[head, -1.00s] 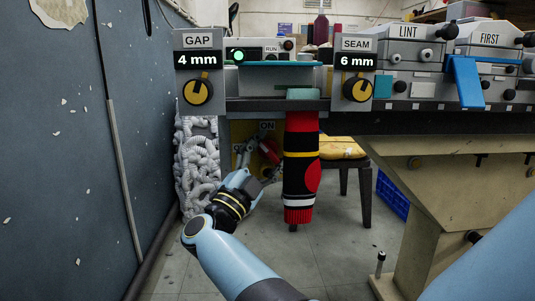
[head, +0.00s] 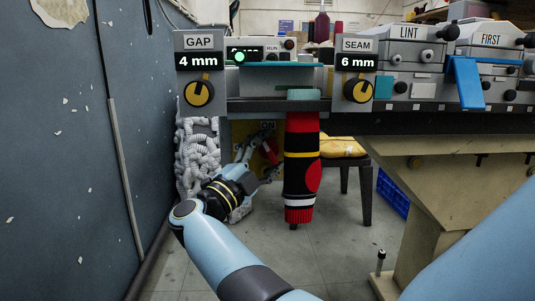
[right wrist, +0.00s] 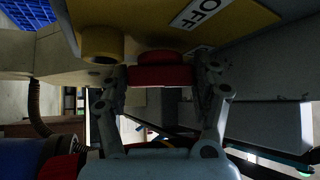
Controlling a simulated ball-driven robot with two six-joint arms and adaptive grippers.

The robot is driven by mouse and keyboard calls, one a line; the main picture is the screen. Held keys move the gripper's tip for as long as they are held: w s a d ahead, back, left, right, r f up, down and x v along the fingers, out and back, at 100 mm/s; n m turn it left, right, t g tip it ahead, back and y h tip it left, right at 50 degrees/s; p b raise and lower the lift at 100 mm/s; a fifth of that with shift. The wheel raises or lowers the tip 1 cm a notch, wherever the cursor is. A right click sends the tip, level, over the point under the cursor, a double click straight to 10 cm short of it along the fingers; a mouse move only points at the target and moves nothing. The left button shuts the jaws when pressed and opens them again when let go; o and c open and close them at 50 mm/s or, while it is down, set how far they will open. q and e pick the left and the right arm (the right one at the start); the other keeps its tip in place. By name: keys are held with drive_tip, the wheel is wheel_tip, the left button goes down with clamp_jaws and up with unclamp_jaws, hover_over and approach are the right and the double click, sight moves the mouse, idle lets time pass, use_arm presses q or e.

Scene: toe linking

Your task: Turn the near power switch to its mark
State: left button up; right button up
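The near power switch is a red handle (head: 269,151) on a yellow plate (head: 250,131) under the machine bench, partly hidden by my gripper. An ON label (head: 268,125) is above it. The handle tilts from upper left to lower right in the head view. In the right wrist view the red handle (right wrist: 160,76) lies between my fingertips, by an OFF label (right wrist: 195,14). My right gripper (head: 257,158) is at the switch with its fingers spread, one on each side of the handle; firm contact is not visible. My left gripper is not in view.
A red, black and yellow sock (head: 301,170) hangs just right of my gripper. White corrugated hose (head: 196,155) hangs at left beside a blue-grey wall panel (head: 60,150). GAP (head: 199,92) and SEAM (head: 358,90) dials are above. A stool (head: 366,190) stands behind.

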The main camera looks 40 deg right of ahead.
drive_tip(key=o, duration=0.4)
